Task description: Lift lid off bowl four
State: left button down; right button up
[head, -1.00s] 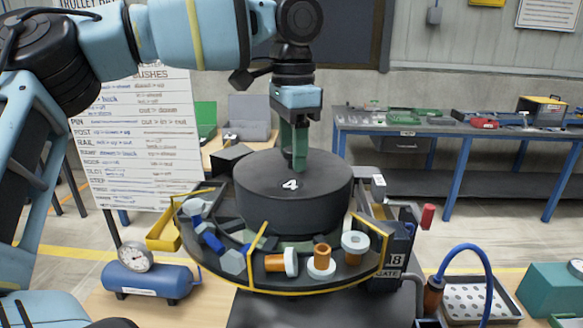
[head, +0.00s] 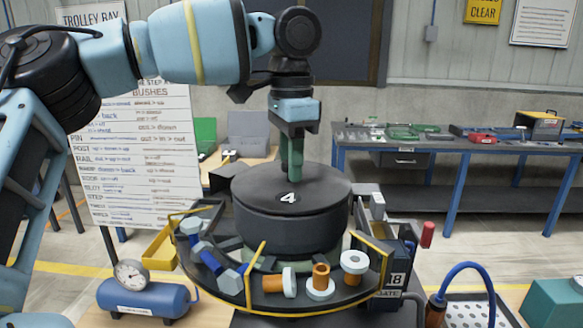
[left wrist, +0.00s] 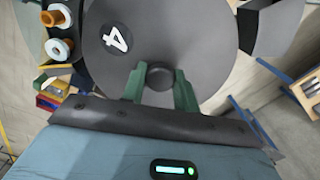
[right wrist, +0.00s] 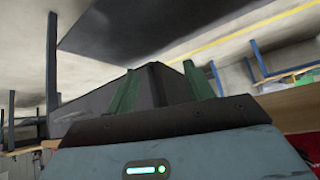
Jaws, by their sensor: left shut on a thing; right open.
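The round dark grey lid (head: 318,186), marked with a white 4, sits over bowl four (head: 290,232) in the middle of the head view. A dark seam shows between lid and bowl; I cannot tell how wide any gap is. My left gripper (head: 291,178) comes down from above, its green fingers shut on the lid's knob. In the left wrist view the fingers (left wrist: 160,88) stand on both sides of the round dark knob (left wrist: 159,77), and the lid (left wrist: 205,40) lies below. My right gripper (right wrist: 162,82) is open, outside the head view.
A yellow-edged tray (head: 262,297) curves around the bowl's front, holding blue bolts (head: 206,255) and orange and white bushes (head: 321,278). A blue tank with a gauge (head: 146,297) stands front left. A dark unit marked 18 (head: 397,277) stands right. A bench (head: 450,146) is behind.

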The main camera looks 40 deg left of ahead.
pick_arm(q)
jog(key=shift+r, duration=0.35)
notch_tip(320, 180, up, 2)
jog(key=s+d+r+b, duration=0.1)
jog(key=s+d, duration=0.9)
jog(key=d, duration=0.2)
jog(key=shift+d+r+b, duration=0.25)
jog(key=shift+d+b, duration=0.05)
jog(key=shift+d, duration=0.05)
pick_arm(e)
jog(key=shift+s+f, duration=0.3)
jog(key=shift+f, duration=0.25)
jog(key=shift+s+f, duration=0.25)
jog(key=shift+f, duration=0.25)
